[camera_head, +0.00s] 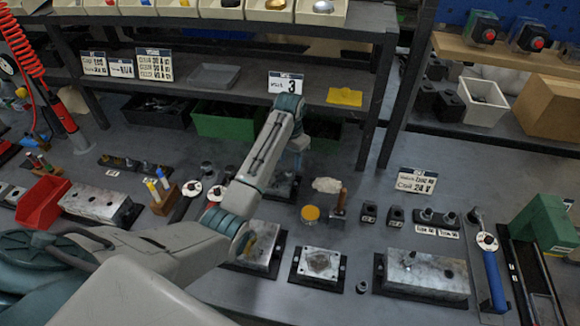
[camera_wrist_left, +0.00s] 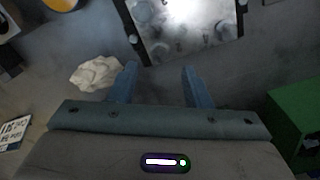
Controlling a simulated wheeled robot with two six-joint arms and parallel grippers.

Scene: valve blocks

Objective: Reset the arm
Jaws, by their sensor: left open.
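My left arm (camera_head: 250,180) comes in from the left, rises over the bench and bends down at the wrist. Its gripper (camera_head: 297,160) points down near a metal block at the back of the bench, and its tips are hard to make out there. In the left wrist view my left gripper (camera_wrist_left: 158,78) shows two blue fingers spread apart with nothing between them. A metal plate block (camera_wrist_left: 185,25) lies beyond the fingers, and a crumpled white cloth (camera_wrist_left: 95,73) lies to the left. My right gripper is in neither view.
Metal blocks on black bases (camera_head: 320,264) (camera_head: 427,273) stand along the bench. The crumpled cloth (camera_head: 327,185) and a yellow disc (camera_head: 310,213) lie right of my arm. A shelf (camera_head: 330,97) with a number 3 sign runs behind. A green box (camera_head: 540,225) stands far right.

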